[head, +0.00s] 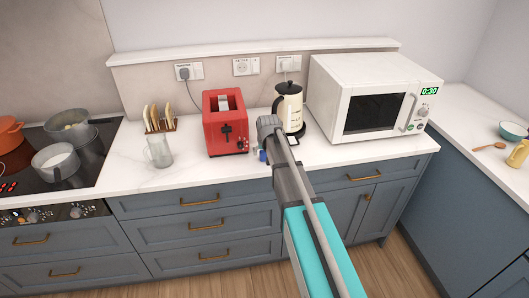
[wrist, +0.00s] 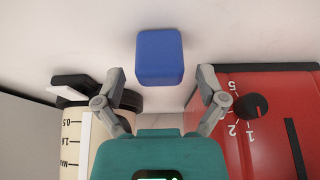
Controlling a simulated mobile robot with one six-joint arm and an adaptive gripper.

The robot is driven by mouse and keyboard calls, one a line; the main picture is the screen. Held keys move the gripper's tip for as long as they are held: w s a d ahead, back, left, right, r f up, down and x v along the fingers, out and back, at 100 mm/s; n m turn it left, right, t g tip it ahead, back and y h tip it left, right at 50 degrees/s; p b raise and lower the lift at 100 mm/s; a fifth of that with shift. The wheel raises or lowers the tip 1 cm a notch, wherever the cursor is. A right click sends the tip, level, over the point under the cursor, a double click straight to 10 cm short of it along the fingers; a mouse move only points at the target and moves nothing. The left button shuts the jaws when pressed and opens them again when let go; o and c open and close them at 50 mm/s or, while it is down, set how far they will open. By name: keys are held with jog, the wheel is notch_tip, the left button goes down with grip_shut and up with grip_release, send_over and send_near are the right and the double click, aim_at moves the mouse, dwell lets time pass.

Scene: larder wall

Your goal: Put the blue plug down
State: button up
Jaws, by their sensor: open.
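The blue plug (wrist: 159,57) is a small rounded block against the white worktop in the wrist view. In the head view it shows as a small blue patch (head: 262,156) on the worktop, just right of the toaster and partly hidden by my arm. My gripper (wrist: 160,78) is open, with one finger on either side of the near end of the plug and visible gaps between. Neither finger appears to touch it. In the head view my arm hides most of the gripper.
The red toaster (head: 224,126) stands close on the left and the cream kettle (head: 289,106) just behind on the right. The white microwave (head: 365,92) is farther right. A glass jug (head: 158,151) and a toast rack (head: 158,121) stand left.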

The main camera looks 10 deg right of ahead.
jog(key=shift+r, duration=0.1)
jog(key=shift+r+p, duration=0.7)
jog(key=shift+p, duration=0.05)
jog(key=p+v, duration=1)
jog(key=v, duration=0.1)
jog(key=shift+s+r+p, duration=0.2)
jog(key=shift+s+p, duration=0.05)
jog(key=shift+p, duration=0.1)
jog(key=s+f+g, duration=0.1)
jog(key=s+g, duration=0.3)
jog(key=s, duration=2)
jog(key=shift+s+f, duration=0.2)
jog(key=shift+s, duration=0.1)
